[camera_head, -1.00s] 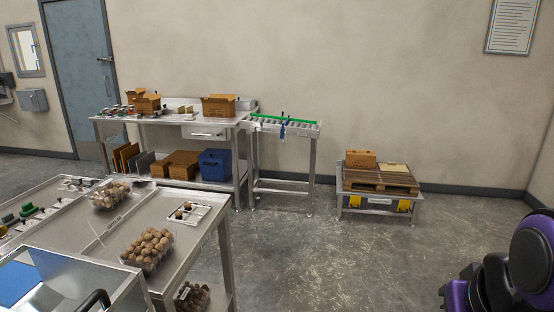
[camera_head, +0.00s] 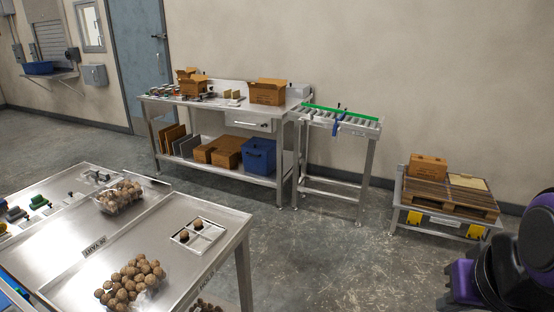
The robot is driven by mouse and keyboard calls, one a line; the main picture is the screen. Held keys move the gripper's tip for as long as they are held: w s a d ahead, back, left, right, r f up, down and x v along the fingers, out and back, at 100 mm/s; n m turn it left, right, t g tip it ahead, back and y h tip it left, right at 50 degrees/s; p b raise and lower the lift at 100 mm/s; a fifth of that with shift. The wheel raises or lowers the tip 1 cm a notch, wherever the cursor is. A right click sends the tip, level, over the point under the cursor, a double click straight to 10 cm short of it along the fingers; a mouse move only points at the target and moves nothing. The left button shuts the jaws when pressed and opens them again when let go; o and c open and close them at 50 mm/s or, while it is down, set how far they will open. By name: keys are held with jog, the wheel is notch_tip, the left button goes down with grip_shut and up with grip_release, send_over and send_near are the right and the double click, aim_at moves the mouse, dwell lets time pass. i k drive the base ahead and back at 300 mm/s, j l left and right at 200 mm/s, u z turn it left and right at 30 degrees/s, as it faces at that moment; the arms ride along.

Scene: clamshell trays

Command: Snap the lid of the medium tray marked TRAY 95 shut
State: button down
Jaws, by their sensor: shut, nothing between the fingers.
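Two clear clamshell trays filled with round brown produce stand on the steel table at the lower left. The farther tray (camera_head: 128,207) sits by a raised strip on the table. A clear sheet, perhaps its lid, shows at its right. The nearer tray (camera_head: 150,302) is heaped with produce near the bottom edge of the picture. Its clear walls are hard to make out, and I cannot tell how its lid stands. No TRAY 95 marking is readable on either tray. My gripper is not in view; only purple and black parts of my own body show at the lower right.
A small white divided tray (camera_head: 209,232) with two brown pieces lies at the table's (camera_head: 228,222) right side. A workbench (camera_head: 220,110) with cartons, a roller conveyor (camera_head: 345,122) and a pallet stand (camera_head: 450,208) line the wall. The floor between them is clear.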

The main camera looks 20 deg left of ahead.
aim_at(92, 248)
jog(key=i+u, duration=0.2)
jog(key=u, duration=0.2)
jog(key=i+u, duration=0.2)
jog(key=u, duration=0.2)
jog(key=i+l+u, duration=0.1)
jog(key=u, duration=0.3)
jog(key=i, duration=0.05)
